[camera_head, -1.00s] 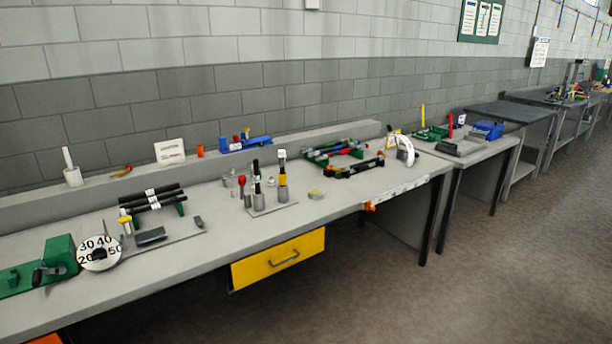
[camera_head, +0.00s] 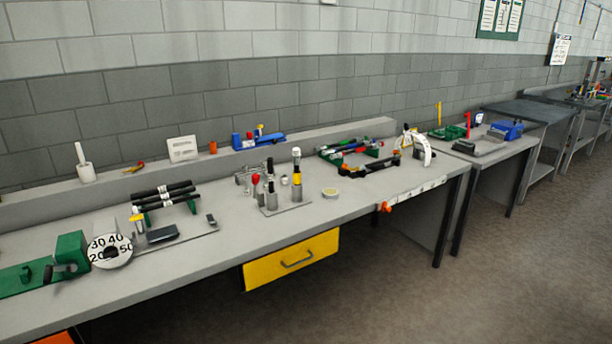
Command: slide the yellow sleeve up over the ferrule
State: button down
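An upright post stands on a light plate (camera_head: 284,209) near the middle of the long bench. It has a pale top (camera_head: 296,154), a black stretch below that, a yellow sleeve (camera_head: 297,180), and a grey lower part (camera_head: 297,194). The sleeve sits around the post below the black stretch. Which part is the ferrule is too small to tell for sure. A second upright post (camera_head: 271,184), black above and grey below, stands to its left on the same plate. My gripper is not in view.
Black rods on a rack (camera_head: 165,194) are at left; a green rack (camera_head: 350,153) stands at right. The front bench edge has a yellow drawer (camera_head: 291,260) below.

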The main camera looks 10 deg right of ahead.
aim_at(296, 177)
jog(key=u, duration=1.4)
jog(key=i, duration=0.4)
jog(key=z, duration=0.4)
